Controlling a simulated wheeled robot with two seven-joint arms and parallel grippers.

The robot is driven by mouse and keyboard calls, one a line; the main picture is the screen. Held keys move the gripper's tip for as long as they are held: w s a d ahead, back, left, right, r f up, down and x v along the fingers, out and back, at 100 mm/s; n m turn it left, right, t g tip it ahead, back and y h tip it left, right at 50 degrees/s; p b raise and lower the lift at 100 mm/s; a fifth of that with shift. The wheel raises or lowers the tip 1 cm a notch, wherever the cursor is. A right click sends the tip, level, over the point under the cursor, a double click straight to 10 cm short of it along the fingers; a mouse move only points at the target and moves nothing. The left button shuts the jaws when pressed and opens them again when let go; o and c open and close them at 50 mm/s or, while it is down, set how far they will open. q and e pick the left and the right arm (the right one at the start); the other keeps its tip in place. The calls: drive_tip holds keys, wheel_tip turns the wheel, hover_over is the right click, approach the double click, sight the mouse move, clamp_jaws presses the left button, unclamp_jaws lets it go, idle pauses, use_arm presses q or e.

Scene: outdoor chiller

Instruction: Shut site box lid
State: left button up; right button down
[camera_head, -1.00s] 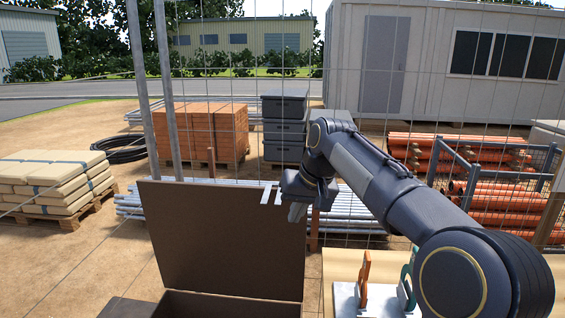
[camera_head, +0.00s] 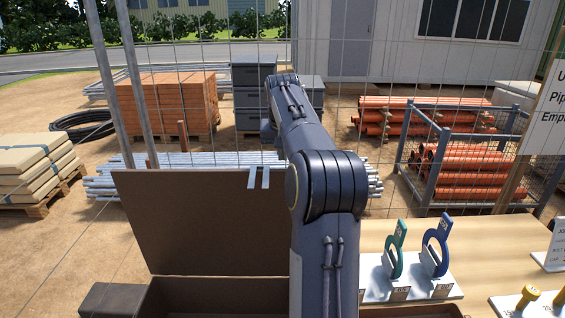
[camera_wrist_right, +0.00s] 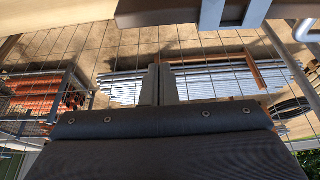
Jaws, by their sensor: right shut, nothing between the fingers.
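The site box (camera_head: 215,300) is at the bottom centre of the head view. Its brown lid (camera_head: 200,225) stands open and upright at the box's far side, with two pale metal tabs (camera_head: 258,178) on its top edge. My right arm crosses in front of the lid's right side and reaches past it. In the right wrist view my right gripper (camera_wrist_right: 160,85) is shut and empty, its fingertips apart from the lid. The lid's edge (camera_wrist_right: 150,17) and tabs show at the top of that view. In the head view the arm mostly hides this gripper. My left gripper is not in view.
Behind the lid are a wire fence and silver pipes (camera_head: 190,175). A crate of orange pipes (camera_head: 470,170) stands farther right.

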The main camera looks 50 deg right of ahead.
drive_tip(key=s+a, duration=0.1)
drive_tip(key=s+a+f, duration=0.1)
drive_tip(key=shift+s+a, duration=0.2)
drive_tip(key=shift+a, duration=0.2)
drive_tip(key=shift+r, duration=0.1)
